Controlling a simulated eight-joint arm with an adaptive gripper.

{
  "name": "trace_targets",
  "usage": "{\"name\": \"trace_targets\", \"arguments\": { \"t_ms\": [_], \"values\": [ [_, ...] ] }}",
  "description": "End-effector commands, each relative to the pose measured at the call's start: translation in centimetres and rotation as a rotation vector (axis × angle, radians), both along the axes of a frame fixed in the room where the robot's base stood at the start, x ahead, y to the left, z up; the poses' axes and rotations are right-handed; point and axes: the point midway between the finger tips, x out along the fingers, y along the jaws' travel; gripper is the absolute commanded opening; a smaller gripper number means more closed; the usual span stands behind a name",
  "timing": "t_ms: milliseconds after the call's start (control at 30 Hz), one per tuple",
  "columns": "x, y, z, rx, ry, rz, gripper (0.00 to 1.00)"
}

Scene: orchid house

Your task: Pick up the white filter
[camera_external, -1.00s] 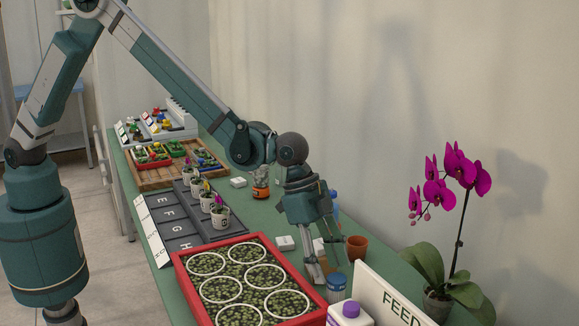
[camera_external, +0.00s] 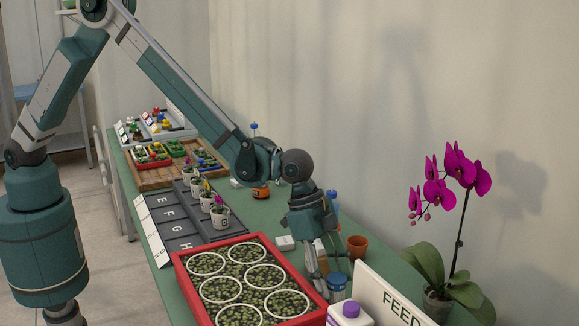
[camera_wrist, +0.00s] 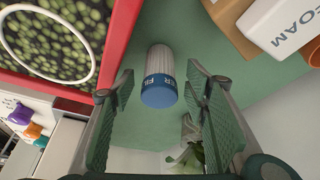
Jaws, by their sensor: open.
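The white filter (camera_wrist: 160,62) is a ribbed white cylinder with a blue end and a blue lettered band. In the wrist view it lies in the gap between the two fingers of my gripper (camera_wrist: 158,80), apart from both. In the external view the filter (camera_external: 337,284) stands on the green table beside the red tray, its blue top showing. My gripper (camera_external: 331,274) is open and empty, pointing down just above and behind the filter. The fingers partly overlap the filter's surroundings there, so the exact height gap cannot be told.
A terracotta pot (camera_external: 357,247) and a block lettered FOAM (camera_wrist: 283,25) are close by.

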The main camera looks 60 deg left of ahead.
Motion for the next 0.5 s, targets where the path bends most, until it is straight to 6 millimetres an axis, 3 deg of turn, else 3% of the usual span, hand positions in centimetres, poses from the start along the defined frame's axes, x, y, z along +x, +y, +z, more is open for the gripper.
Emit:
{"name": "trace_targets", "arguments": {
  "t_ms": [233,500],
  "values": [
    [0.3,-1.0,-2.3,0.000,0.000,0.000,0.46],
    [0.5,-1.3,-3.2,0.000,0.000,0.000,0.46]
  ]
}}
